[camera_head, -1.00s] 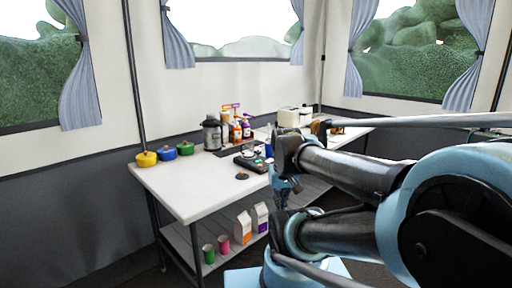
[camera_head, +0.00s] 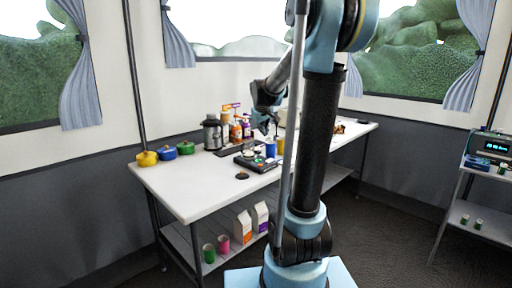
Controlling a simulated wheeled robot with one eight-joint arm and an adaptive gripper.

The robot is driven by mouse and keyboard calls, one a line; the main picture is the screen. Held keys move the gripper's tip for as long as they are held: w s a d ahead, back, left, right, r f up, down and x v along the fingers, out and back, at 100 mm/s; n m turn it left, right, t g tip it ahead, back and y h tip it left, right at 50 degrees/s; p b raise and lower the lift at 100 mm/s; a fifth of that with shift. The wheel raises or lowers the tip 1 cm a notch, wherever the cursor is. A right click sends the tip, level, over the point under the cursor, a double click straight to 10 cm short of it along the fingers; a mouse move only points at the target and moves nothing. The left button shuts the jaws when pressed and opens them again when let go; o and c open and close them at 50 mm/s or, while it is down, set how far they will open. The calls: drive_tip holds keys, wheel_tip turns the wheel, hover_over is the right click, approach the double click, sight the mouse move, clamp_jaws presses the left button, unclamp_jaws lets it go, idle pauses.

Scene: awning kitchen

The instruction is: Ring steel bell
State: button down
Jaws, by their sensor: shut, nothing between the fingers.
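My gripper (camera_head: 271,129) hangs above the far middle part of the white table (camera_head: 190,198), over the black tray area. It is small in the view; its fingers are shut and empty. I cannot clearly make out a steel bell. A small dark, low round object (camera_head: 242,176) lies on the table near its front edge, left of the tray; I cannot tell if it is the bell. The black tray (camera_head: 262,166) carries several small items too small to name. My gripper is apart from the dark object, up and to its right.
Yellow (camera_head: 146,159), blue (camera_head: 167,153) and green (camera_head: 185,148) pots line the table's left back. A dark canister (camera_head: 212,135) and several bottles (camera_head: 238,130) stand behind the tray. Yellow and blue cups (camera_head: 271,148) stand near my gripper. A shelf (camera_head: 486,168) stands far right.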

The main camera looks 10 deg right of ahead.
drive_tip(key=n+t, duration=0.2)
hover_over(256, 144)
drive_tip(key=shift+w+a+r, duration=0.2)
drive_tip(key=shift+w+a, duration=0.15)
drive_tip(key=shift+w, duration=0.1)
drive_tip(key=shift+f, duration=4.4)
drive_tip(key=shift+s+f, duration=0.1)
drive_tip(key=shift+f, duration=0.55)
drive_tip(key=shift+s+f, duration=0.2)
drive_tip(key=shift+f, duration=0.1)
drive_tip(key=shift+w+r, duration=0.1)
drive_tip(key=shift+r, duration=0.05)
drive_tip(key=shift+w+r, duration=0.15)
drive_tip(key=shift+r, duration=0.5)
